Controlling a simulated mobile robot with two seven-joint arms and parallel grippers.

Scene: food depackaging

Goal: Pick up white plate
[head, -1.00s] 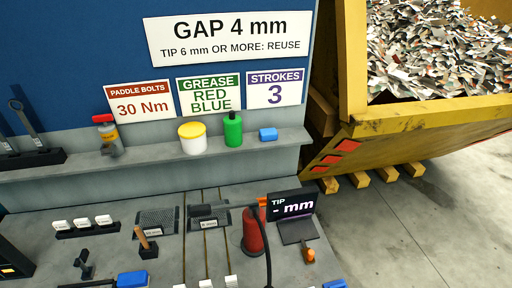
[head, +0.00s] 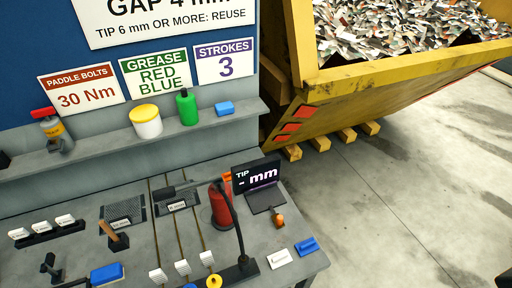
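A small flat white plate (head: 280,258) lies on the grey bench near its front right corner in the head view. Several other small white pieces stand in a dark rack (head: 48,234) at the left, and more white pieces (head: 182,268) sit at the front ends of the rods. Neither gripper can be made out. A dark shape is cut off at the lower right edge, too little of it to name.
A red cylinder (head: 220,205) with a black cable and a "TIP - mm" display (head: 256,175) stand behind the white plate. A yellow skip (head: 400,85) of scraps stands beyond open concrete floor on the right.

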